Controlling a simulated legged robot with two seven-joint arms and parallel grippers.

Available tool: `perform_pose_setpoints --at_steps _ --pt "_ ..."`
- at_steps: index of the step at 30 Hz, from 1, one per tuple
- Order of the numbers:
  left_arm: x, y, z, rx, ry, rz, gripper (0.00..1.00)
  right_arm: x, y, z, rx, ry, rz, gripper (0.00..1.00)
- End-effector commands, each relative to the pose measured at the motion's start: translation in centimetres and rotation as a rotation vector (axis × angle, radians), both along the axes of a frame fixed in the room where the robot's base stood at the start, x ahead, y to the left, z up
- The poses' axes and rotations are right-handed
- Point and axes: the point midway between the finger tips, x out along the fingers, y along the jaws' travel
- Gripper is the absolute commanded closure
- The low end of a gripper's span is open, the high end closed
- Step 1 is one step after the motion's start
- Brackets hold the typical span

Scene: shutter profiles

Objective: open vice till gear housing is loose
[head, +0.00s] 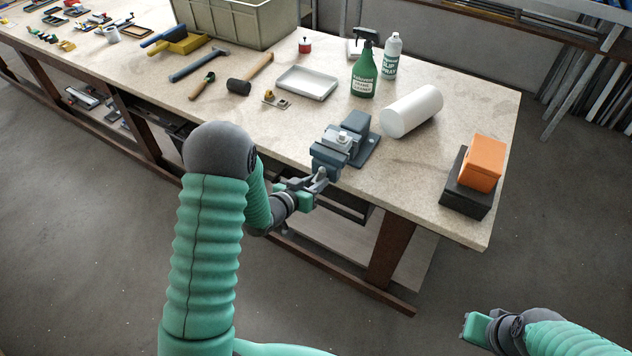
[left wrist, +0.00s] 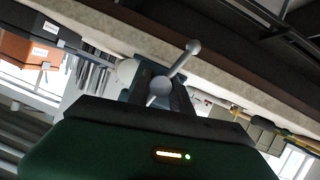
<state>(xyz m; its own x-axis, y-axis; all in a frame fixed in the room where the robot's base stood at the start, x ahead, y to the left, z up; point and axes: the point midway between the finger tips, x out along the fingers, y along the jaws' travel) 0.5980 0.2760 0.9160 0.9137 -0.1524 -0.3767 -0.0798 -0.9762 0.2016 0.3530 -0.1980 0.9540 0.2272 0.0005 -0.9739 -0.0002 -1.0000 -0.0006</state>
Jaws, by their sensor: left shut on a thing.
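The blue-grey vice (head: 328,156) is mounted at the front edge of the workbench. A small silver gear housing (head: 342,138) sits at the vice's jaws; whether it is clamped or loose I cannot tell. My left gripper (head: 316,182) is at the front of the vice, below the bench top, shut on the vice handle.
On the workbench (head: 420,170), a white roll (head: 411,111), a green spray bottle (head: 365,72) and a shallow metal tray (head: 307,83) stand behind the vice. An orange box (head: 482,162) on a black box (head: 467,190) is at the right corner. Hammers (head: 238,87) lie left.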

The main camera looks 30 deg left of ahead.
Motion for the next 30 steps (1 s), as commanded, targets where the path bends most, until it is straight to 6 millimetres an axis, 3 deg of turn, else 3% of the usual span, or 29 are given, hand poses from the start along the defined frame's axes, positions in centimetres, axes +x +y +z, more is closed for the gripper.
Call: perform_pose_setpoints --at_steps 23,30 --pt "0.0 0.1 0.1 -0.001 -0.002 0.002 1.0 0.0 0.0 0.0 0.0 0.0 0.0 1.0" --pt "0.0 0.4 0.2 -0.205 0.016 0.007 1.0 0.0 0.0 1.1 0.0 0.0 0.0 1.0"
